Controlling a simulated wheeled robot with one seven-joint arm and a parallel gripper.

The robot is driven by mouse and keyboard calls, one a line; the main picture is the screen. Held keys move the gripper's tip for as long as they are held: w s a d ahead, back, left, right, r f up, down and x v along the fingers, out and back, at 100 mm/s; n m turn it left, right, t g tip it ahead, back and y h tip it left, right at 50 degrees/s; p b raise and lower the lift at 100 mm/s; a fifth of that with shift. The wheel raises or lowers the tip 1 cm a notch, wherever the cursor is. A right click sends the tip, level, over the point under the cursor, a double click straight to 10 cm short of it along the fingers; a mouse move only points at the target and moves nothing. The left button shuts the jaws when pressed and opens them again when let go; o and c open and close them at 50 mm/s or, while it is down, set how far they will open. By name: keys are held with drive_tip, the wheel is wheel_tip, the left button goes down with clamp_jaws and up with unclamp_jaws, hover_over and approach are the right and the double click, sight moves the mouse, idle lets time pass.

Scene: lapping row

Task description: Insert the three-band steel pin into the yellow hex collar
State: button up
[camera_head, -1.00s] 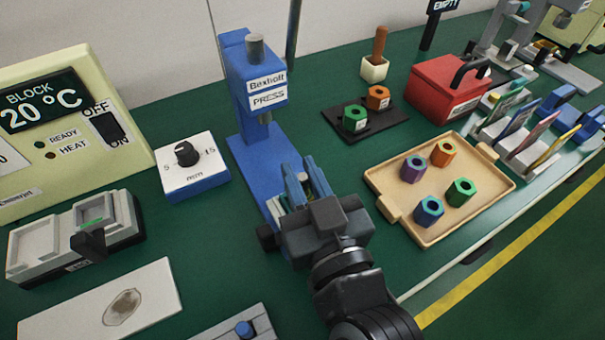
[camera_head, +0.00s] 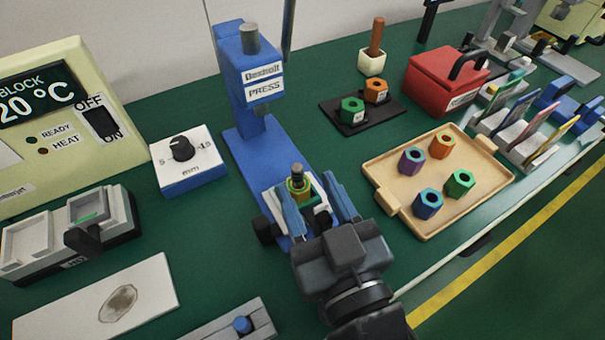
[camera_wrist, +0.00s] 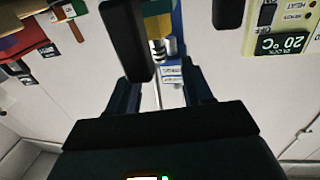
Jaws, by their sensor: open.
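The steel pin (camera_head: 297,171) stands upright in the yellow hex collar (camera_head: 299,191), its upper end sticking out above the collar. The collar sits in a nest at the foot of the blue press. My gripper (camera_head: 317,202) is open, with its blue fingers apart on either side in front of the collar and pin. In the wrist view, the banded pin (camera_wrist: 157,48) and part of the yellow collar (camera_wrist: 158,24) show between the dark fingers. The pin's lower part is hidden inside the collar, and I cannot count its bands.
The blue press (camera_head: 250,70) rises behind the collar. A tan tray (camera_head: 393,203) with several hex collars lies to the right. A black plate (camera_head: 332,112) carries green and orange collars. A dial box (camera_head: 188,170) stands left. Green bench is clear between press and tray.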

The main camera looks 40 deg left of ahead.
sight(324, 225)
drive_tip(key=v, duration=0.3)
drive_tip(key=shift+f, duration=0.15)
drive_tip(key=shift+s+d, duration=0.1)
drive_tip(key=shift+d, duration=0.1)
drive_tip(key=d+m+h, duration=0.1)
drive_tip(key=d, duration=0.2)
drive_tip(key=d+f+t+h+p, duration=0.1)
drive_tip(key=d, duration=0.2)
drive_tip(key=d+f+m+t, duration=0.1)
drive_tip(key=d, duration=0.2)
drive_tip(key=shift+w+d+m+h+p, duration=0.2)
drive_tip(key=shift+w+m+h+p, duration=0.1)
drive_tip(key=shift+w+h, duration=0.1)
drive_tip(key=s+d+m+t+h+p, duration=0.1)
drive_tip(key=s+d+m+h, duration=0.1)
drive_tip(key=d, duration=0.4)
drive_tip(key=s+d+m+t+h+p, duration=0.1)
drive_tip(key=s+d+t+h, duration=0.15)
drive_tip(key=d, duration=0.35)
drive_tip(key=s+d+r+m+h+p, duration=0.2)
drive_tip(key=s+d+m+h, duration=0.1)
drive_tip(key=s, duration=0.4)
drive_tip(key=s+d+r+m+h+p, duration=0.2)
drive_tip(key=s+d+r+m+h, duration=0.1)
drive_tip(key=s+d+h, duration=0.2)
drive_tip(key=s+d, duration=0.2)
drive_tip(key=d, duration=0.1)
drive_tip(key=shift+s+d+r+p, duration=0.2)
drive_tip(key=shift+d+r+p, duration=0.05)
drive_tip(key=shift+r+p, duration=0.05)
